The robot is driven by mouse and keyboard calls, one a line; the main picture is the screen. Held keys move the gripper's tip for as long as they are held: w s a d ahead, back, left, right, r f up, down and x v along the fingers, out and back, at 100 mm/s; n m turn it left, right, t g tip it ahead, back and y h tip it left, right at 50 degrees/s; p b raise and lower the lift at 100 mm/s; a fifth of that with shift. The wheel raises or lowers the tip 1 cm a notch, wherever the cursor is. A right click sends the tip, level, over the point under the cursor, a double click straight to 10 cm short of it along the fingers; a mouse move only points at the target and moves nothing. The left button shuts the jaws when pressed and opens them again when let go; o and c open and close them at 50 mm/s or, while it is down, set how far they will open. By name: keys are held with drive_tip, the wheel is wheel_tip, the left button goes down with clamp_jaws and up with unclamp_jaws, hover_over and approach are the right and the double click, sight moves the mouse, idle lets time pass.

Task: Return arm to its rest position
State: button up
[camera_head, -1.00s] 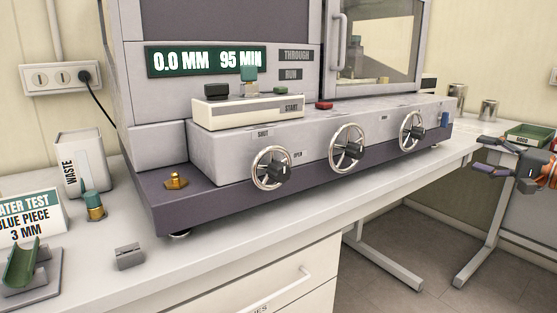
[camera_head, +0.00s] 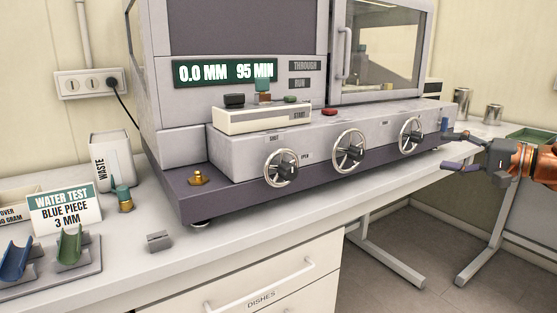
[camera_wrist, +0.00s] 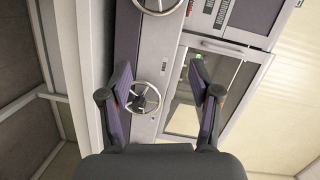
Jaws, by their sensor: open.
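My gripper (camera_head: 457,150) is at the right of the head view, in front of the right end of the testing machine (camera_head: 170,115). Its two fingers are spread and nothing is between them. In the wrist view my gripper (camera_wrist: 164,95) is also open and empty, with a handwheel (camera_wrist: 143,98) and the machine's glass door (camera_wrist: 185,95) beyond it. I cannot tell the exact gap between the fingers and the machine front.
The machine has three handwheels along its front; the middle one (camera_head: 350,150) projects over the bench edge. A sign (camera_head: 62,208), a waste bin (camera_head: 111,160) and a green cradle (camera_head: 69,245) stand at left. The floor (camera_head: 400,250) is clear below right.

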drive_tip(key=s+a+r+n+g+p, duration=0.2)
drive_tip(key=a+g+p, duration=0.1)
drive_tip(key=a, duration=0.6)
drive_tip(key=s+a+r+n+g+p, duration=0.2)
drive_tip(key=a+p, duration=0.1)
drive_tip(key=a, duration=0.5)
drive_tip(key=s+a+f+n+g+h+p, duration=0.2)
drive_tip(key=s+a+g+p, duration=0.25)
drive_tip(key=s+a, duration=0.65)
drive_tip(key=s+a+f+n+g+h+p, duration=0.1)
drive_tip(key=s+f+h+p, duration=0.15)
drive_tip(key=s, duration=0.35)
drive_tip(key=s+a+f+g+h+p, duration=0.1)
drive_tip(key=s+f+g+h+p, duration=0.15)
drive_tip(key=s+p, duration=0.2)
drive_tip(key=s+d+f+h+p, duration=0.2)
drive_tip(key=s+d, duration=0.2)
drive_tip(key=s, duration=0.3)
drive_tip(key=s+d+f+g+h+p, duration=0.1)
drive_tip(key=s+d+f+h+p, duration=0.1)
drive_tip(key=s, duration=0.5)
drive_tip(key=shift+d+f+p, duration=0.15)
drive_tip(key=shift+d+p, duration=0.5)
drive_tip(key=shift+d, duration=0.2)
drive_tip(key=shift+w, duration=0.1)
